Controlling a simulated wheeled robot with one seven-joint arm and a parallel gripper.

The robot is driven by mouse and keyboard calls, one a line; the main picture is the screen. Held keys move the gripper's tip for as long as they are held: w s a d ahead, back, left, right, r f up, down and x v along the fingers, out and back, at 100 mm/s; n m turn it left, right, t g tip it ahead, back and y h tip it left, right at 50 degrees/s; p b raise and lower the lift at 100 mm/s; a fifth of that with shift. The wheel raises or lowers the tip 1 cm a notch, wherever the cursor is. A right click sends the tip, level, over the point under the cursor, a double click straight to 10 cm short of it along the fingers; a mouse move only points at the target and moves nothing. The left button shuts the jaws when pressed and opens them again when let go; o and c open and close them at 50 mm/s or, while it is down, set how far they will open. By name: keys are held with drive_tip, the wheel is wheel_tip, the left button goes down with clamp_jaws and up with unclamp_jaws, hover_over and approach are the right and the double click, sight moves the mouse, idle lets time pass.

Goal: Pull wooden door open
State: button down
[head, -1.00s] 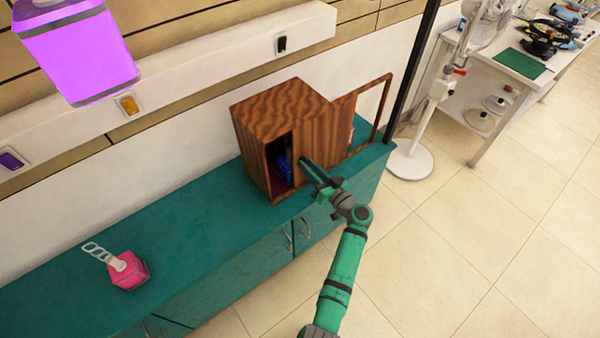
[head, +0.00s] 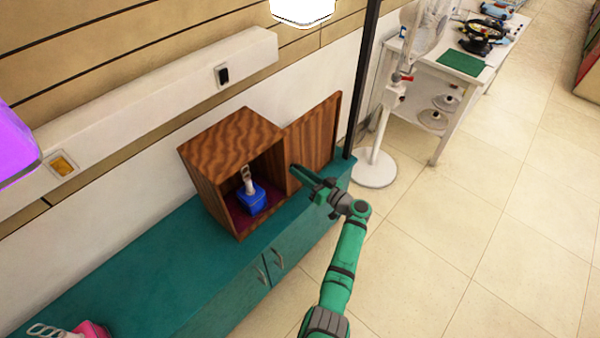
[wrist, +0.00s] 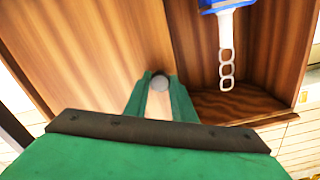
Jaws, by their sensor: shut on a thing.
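A wooden cabinet (head: 235,135) with dark wavy grain stands on the teal counter. Its wooden door (head: 318,128) is beside the box on the right, and the box front is largely uncovered. Inside is a blue object (head: 251,198) with a pale chain-like handle. My gripper (head: 295,172) is at the door's lower left part. In the wrist view, the fingers are closed around a round grey knob (wrist: 160,83) on the door panel (wrist: 85,50), and the blue object (wrist: 225,5) shows at the upper right.
The teal counter (head: 130,282) runs along the wall, with a pink object (head: 90,330) at its left. A dark post (head: 362,80) stands at the counter's right end. A white fan (head: 375,168) and a white table (head: 465,85) are beyond. The tiled floor at right is clear.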

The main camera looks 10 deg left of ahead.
drive_tip(key=shift+a, duration=0.1)
drive_tip(key=c, duration=1.5)
unclamp_jaws()
drive_tip(key=shift+c, duration=0.2)
drive_tip(key=shift+o, duration=0.3)
drive_tip(key=shift+w, duration=0.1)
drive_tip(key=v, duration=1.1)
